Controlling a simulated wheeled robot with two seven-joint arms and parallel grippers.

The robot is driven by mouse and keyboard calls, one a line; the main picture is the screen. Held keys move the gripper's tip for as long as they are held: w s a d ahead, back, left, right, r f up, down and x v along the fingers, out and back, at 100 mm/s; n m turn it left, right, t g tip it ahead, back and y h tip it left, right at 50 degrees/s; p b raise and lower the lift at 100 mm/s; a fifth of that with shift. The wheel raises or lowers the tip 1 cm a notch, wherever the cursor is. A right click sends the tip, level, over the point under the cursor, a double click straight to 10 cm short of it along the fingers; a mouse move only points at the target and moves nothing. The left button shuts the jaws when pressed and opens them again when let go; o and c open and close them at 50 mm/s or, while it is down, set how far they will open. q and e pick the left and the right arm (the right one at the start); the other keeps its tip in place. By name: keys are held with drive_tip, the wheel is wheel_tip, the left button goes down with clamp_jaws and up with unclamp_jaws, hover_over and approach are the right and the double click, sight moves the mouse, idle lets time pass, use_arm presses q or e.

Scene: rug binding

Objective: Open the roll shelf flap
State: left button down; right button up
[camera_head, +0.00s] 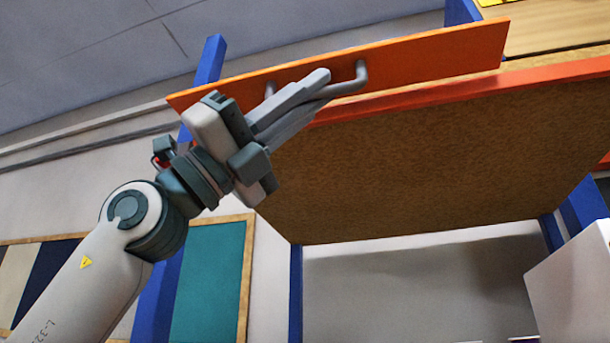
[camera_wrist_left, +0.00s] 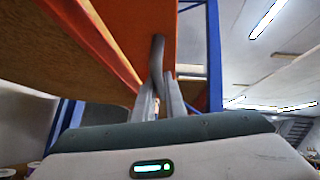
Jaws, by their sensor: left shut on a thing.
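The roll shelf flap (camera_head: 430,62) is a long orange panel along the front of the shelf, seen from below and tilted in the picture. A grey bar handle (camera_head: 352,84) stands out from its face. My left gripper (camera_head: 322,84) is shut on the handle, with its fingers crossing the bar. The left wrist view shows the handle (camera_wrist_left: 157,62) between the fingers (camera_wrist_left: 158,95) and the orange flap (camera_wrist_left: 130,22) behind it. The fingers hide part of the handle. My right gripper is in neither view.
The shelf has a brown board underside (camera_head: 430,160), an orange front beam (camera_head: 460,93) and blue posts (camera_head: 208,62). A white box-like shape (camera_head: 575,285) is at the lower right. A teal framed panel (camera_head: 208,280) hangs on the wall at the left.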

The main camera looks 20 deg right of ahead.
use_arm(q)
drive_tip(key=shift+f, duration=0.1)
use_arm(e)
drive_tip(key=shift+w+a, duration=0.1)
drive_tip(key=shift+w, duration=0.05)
use_arm(q)
drive_tip(key=c, duration=2.1)
unclamp_jaws()
drive_tip(key=shift+d, duration=0.1)
